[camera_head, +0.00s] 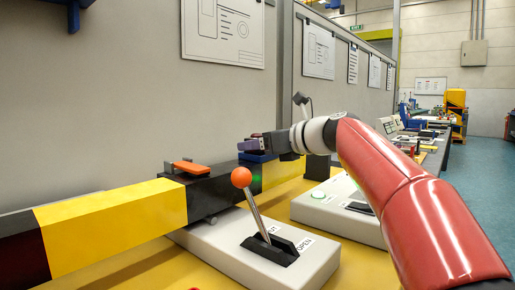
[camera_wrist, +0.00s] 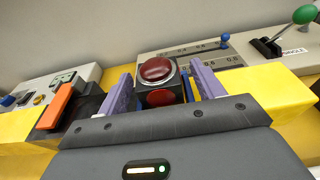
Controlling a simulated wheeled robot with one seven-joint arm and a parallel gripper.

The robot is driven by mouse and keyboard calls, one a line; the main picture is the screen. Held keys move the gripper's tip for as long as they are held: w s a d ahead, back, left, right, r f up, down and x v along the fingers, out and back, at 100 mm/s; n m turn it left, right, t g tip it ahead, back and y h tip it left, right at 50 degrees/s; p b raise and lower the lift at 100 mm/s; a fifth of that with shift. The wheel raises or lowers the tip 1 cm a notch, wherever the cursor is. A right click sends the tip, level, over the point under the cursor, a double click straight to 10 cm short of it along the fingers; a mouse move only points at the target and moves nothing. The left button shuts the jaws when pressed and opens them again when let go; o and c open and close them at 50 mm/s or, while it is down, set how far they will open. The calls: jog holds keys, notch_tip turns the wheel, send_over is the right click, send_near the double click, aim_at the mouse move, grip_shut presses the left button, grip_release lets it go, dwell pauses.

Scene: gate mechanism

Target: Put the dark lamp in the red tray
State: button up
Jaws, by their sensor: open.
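My gripper (camera_head: 262,143) is open, out over the black section of the yellow and black beam in the head view. In the wrist view its two purple fingers (camera_wrist: 161,84) stand on either side of a dark red dome lamp (camera_wrist: 156,70) with a silver ring, which looks unlit. A second dark red round face (camera_wrist: 160,98) shows below it on a black housing. I cannot tell whether the fingers touch the housing. In the head view the lamp is not clearly seen. I cannot make out a red tray in either view.
An orange bar (camera_head: 191,167) lies on the black part of the beam (camera_head: 110,220). In front stands a grey lever box (camera_head: 215,245) with an orange-balled lever (camera_head: 241,178). The wrist view shows a slider panel (camera_wrist: 195,57) and a green-balled lever (camera_wrist: 304,15) at right.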

jog(key=shift+w+a, duration=0.2)
jog(key=shift+a, duration=0.15)
jog(key=c, duration=1.1)
jog(key=shift+r, duration=0.1)
jog(key=shift+c, duration=0.8)
